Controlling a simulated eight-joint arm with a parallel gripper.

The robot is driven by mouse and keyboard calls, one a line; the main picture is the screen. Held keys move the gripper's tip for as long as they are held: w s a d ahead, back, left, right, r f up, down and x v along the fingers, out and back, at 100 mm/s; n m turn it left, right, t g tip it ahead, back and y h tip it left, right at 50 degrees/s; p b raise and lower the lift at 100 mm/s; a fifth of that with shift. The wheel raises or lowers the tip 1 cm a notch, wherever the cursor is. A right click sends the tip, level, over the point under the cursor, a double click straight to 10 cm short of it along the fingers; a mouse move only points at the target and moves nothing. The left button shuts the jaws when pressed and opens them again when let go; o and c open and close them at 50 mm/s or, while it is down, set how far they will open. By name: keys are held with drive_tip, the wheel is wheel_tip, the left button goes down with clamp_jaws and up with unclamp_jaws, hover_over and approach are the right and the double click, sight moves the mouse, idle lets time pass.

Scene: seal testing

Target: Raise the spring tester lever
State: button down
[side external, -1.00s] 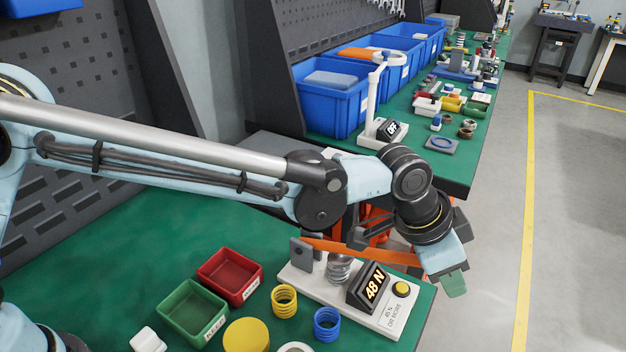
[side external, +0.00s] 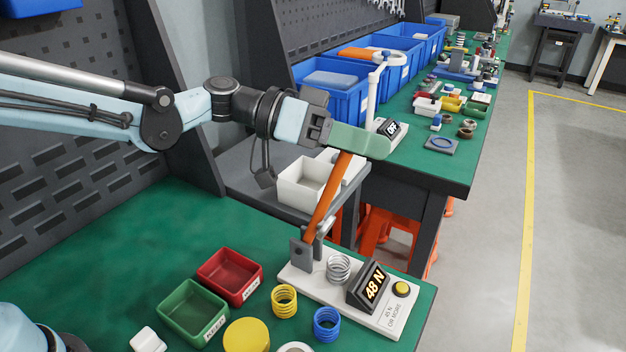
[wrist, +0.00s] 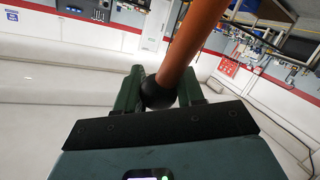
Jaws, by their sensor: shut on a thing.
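The spring tester (side external: 384,319) has a white base near the front edge of the green bench, with a display reading "48 N" and a yellow button. Its orange lever (side external: 327,203) is raised steeply, tilting up to the right from a grey bracket. A silver spring (side external: 339,268) stands on the base, clear of the lever. My gripper (side external: 358,141) is shut on the lever's upper end. In the wrist view the lever (wrist: 190,42) and its dark ball knob (wrist: 158,93) sit between the gripper's green fingers (wrist: 157,92).
A red bin (side external: 230,276), a green bin (side external: 191,313), a yellow spring (side external: 284,301) and a blue spring (side external: 327,324) stand left of and in front of the tester. A white tray (side external: 298,190) is behind it. Open green bench lies left.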

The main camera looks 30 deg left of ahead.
drive_tip(key=a+r+n+t+h, duration=0.1)
drive_tip(key=a+h, duration=0.4)
drive_tip(key=a, duration=0.6)
drive_tip(key=shift+s+a+r+n+t, duration=0.2)
drive_tip(key=shift+a+n+t, duration=0.1)
drive_tip(key=shift+n, duration=0.1)
drive_tip(key=c, duration=0.7)
unclamp_jaws()
drive_tip(key=shift+w, duration=0.1)
drive_tip(key=shift+c, duration=0.2)
drive_tip(key=shift+a, duration=0.1)
drive_tip(key=v, duration=1.2)
drive_tip(key=shift+f, duration=0.15)
